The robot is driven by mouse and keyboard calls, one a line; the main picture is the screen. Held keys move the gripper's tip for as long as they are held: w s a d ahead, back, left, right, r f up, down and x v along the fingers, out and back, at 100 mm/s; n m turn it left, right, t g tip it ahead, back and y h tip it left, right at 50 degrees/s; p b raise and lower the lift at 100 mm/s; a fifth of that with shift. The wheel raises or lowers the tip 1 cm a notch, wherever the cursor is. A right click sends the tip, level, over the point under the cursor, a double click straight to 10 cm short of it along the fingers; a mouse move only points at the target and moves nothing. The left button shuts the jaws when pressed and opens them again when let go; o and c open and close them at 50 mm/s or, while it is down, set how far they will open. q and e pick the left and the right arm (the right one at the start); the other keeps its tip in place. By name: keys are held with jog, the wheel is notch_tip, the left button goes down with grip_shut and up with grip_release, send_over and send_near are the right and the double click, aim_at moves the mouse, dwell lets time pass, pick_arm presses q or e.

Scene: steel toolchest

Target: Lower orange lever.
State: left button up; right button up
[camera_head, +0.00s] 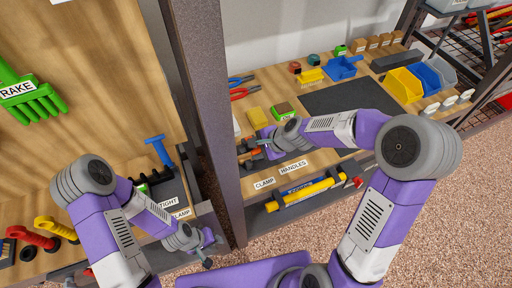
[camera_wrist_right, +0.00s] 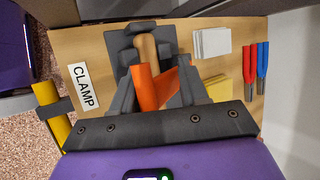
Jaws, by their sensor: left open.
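The orange lever (camera_head: 254,152) belongs to a dark clamp on the wooden shelf beside the "CLAMP HANDLES" label. In the right wrist view the orange lever (camera_wrist_right: 147,88) shows close up, with a flat orange part beside it and a tan rounded piece behind. My right gripper (camera_head: 262,146) is at the lever. Its dark fingers (camera_wrist_right: 157,85) stand on either side of the orange parts; whether they press on them is unclear. My left gripper (camera_head: 214,250) is open and empty, low in front of the left cabinet and away from the lever.
A dark upright post (camera_head: 208,110) stands left of the lever. A yellow block (camera_head: 255,117), pliers (camera_head: 243,92) and a green-topped block (camera_head: 284,110) lie nearby. A yellow bar handle (camera_head: 305,191) runs below the shelf. A blue clamp handle (camera_head: 160,150) stands left.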

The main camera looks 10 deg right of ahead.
jog(key=shift+r, duration=0.2)
jog(key=shift+d+r, duration=0.2)
jog(key=shift+r, duration=0.1)
jog(key=p+v, duration=0.2)
jog(key=v, duration=0.4)
jog(key=shift+s+d+r, duration=0.15)
jog(key=shift+s+d, duration=0.05)
jog(key=shift+s, duration=0.1)
